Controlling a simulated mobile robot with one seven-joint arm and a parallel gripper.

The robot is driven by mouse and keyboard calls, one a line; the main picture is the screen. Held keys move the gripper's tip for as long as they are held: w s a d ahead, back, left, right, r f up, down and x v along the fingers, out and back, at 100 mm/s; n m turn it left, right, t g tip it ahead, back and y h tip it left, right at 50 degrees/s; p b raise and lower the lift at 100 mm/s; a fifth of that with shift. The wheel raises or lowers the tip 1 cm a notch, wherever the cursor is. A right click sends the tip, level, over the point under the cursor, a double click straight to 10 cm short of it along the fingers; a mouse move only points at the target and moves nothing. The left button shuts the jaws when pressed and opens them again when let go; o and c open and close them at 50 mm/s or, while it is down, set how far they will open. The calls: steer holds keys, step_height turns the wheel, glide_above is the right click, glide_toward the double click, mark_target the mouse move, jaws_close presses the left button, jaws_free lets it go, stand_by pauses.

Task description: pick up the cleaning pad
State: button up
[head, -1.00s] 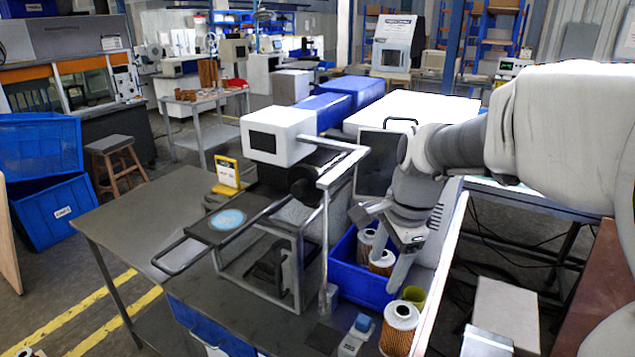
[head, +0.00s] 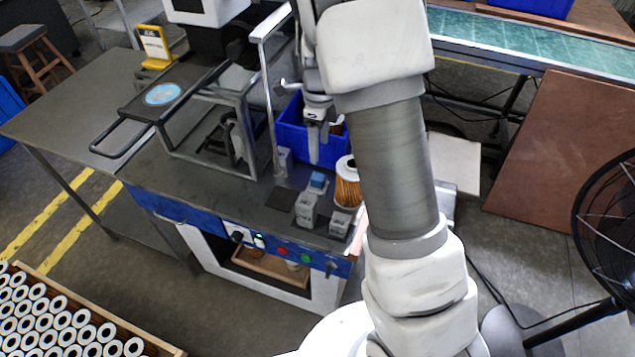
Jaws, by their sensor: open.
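A small blue-topped block (head: 318,181) sits on the dark work table, in front of the blue bin. A thin dark square (head: 282,200) lies flat on the table to its left. I cannot tell for certain which of these is the cleaning pad. My gripper (head: 321,158) points down at the front of the blue bin, behind the blue-topped block and apart from it. Its jaws are open, and I see nothing held between them. My arm hides part of the bin and the table's right side.
The blue bin (head: 292,138) holds a filter cartridge, partly hidden. Another cartridge (head: 347,186) stands right of the blue-topped block. Grey-white boxes (head: 306,209) stand in front. A metal frame (head: 205,130) and post rise to the left. A black fan (head: 608,215) is at far right.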

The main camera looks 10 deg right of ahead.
glide_above(318, 176)
steer(key=f, duration=0.5)
steer(key=shift+w+d+f, duration=0.25)
steer(key=shift+s+a+f+b, duration=0.15)
steer(key=shift+f, duration=1.2)
steer(key=shift+s+a+f+b, duration=0.1)
steer(key=shift+s+f+b, duration=0.05)
steer(key=shift+f, duration=1.2)
jaws_close()
